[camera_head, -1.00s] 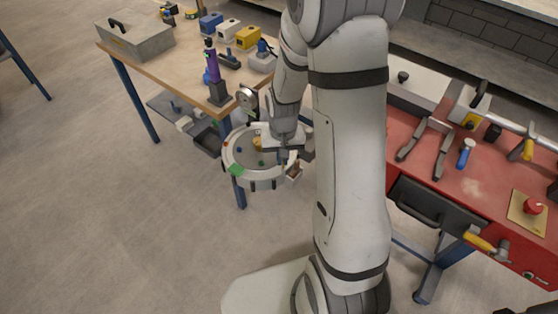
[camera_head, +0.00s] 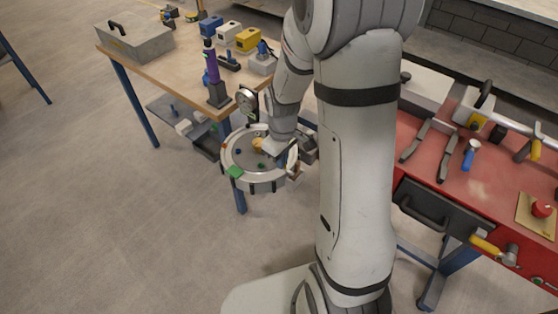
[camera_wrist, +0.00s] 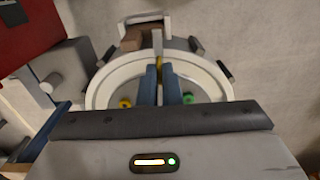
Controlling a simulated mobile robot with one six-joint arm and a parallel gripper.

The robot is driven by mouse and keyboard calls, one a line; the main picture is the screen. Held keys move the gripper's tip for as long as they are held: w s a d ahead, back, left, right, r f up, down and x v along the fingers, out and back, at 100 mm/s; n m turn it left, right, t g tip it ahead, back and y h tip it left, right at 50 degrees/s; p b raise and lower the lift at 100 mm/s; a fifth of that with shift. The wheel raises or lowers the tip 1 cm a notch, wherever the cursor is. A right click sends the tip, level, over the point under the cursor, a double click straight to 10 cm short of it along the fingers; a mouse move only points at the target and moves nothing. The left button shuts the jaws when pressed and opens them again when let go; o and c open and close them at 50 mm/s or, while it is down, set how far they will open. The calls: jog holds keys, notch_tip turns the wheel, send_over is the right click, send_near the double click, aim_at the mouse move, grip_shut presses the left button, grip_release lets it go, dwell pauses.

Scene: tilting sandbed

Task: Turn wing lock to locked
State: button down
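The round sandbed dish (camera_head: 228,163) has a pale rim and stands beside the wooden table's corner. In the wrist view its rim (camera_wrist: 97,92) curves around my gripper (camera_wrist: 160,66). The two blue fingers are close together with a narrow gap. A small yellow piece (camera_wrist: 160,62) shows between the tips, and a thin upright grey plate (camera_wrist: 157,42) lies just beyond. I cannot tell which part is the wing lock, its position, or whether the fingers grip anything. In the head view my gripper (camera_head: 290,156) is over the dish's right side, its fingertips unclear.
A round dial (camera_head: 246,100) stands behind the dish. The wooden table (camera_head: 170,68) is behind left and the red bench (camera_head: 475,190) is to the right. Open floor (camera_head: 110,230) lies at the front left.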

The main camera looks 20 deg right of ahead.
jog(key=shift+w+a+r+n, duration=0.1)
jog(key=shift+w+n, duration=0.05)
jog(key=shift+n, duration=0.15)
jog(key=c, duration=1.6)
grip_release()
notch_tip(320, 180, up, 8)
jog(key=shift+f, duration=0.15)
